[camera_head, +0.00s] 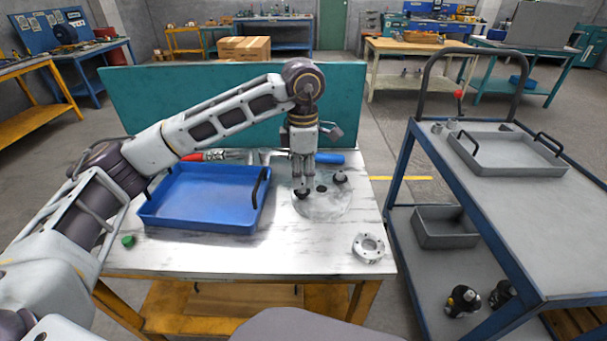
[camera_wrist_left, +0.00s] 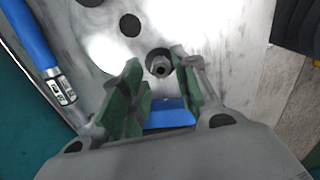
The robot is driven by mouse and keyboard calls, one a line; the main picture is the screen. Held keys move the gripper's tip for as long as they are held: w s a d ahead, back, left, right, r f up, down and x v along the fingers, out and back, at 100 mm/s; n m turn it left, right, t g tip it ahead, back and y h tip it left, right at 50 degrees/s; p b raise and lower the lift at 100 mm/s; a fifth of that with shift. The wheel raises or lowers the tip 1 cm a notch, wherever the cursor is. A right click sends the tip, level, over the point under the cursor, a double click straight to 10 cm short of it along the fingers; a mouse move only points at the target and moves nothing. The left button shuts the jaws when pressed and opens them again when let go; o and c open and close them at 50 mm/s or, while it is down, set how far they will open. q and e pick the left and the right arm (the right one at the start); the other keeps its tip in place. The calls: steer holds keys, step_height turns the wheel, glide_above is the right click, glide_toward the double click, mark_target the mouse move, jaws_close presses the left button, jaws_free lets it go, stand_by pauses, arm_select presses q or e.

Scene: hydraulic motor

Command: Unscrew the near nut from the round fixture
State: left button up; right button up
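The round fixture (camera_head: 325,207) is a pale grey disc lying flat on the white table. The near nut (camera_head: 302,194) is small and dark, on the fixture's near left part, partly hidden by my left gripper. In the left wrist view the near nut (camera_wrist_left: 158,66) shows a hollow, hexagonal top. A second nut (camera_head: 340,177) sits at the fixture's far right, beyond a dark centre hole. My left gripper (camera_head: 302,187) points down over the near nut. Its green-padded fingers (camera_wrist_left: 156,62) are apart, either side of the nut; contact cannot be told. My right gripper is not in view.
A blue tray (camera_head: 205,228) stands left of the fixture. A flanged ring (camera_head: 368,248) lies at the near right, a green cap (camera_head: 128,241) at the left edge. Red- and blue-handled tools lie behind. A grey trolley (camera_head: 525,225) stands right of the table.

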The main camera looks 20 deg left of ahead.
mark_target(303, 184)
arm_select(q)
steer(key=shift+r+p, duration=0.45)
steer(key=shift+r, duration=0.45)
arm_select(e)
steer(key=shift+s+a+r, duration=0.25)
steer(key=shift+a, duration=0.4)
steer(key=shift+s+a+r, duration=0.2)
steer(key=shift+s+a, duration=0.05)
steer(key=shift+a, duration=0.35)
arm_select(q)
steer(key=o, duration=0.6)
steer(key=shift+c, duration=0.2)
step_height(303, 184, up, 6)
steer(key=p, duration=0.3)
steer(key=shift+p, duration=0.35)
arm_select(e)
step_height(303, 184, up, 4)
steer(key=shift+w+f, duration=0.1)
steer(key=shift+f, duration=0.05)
arm_select(q)
steer(key=shift+a+r, duration=0.1)
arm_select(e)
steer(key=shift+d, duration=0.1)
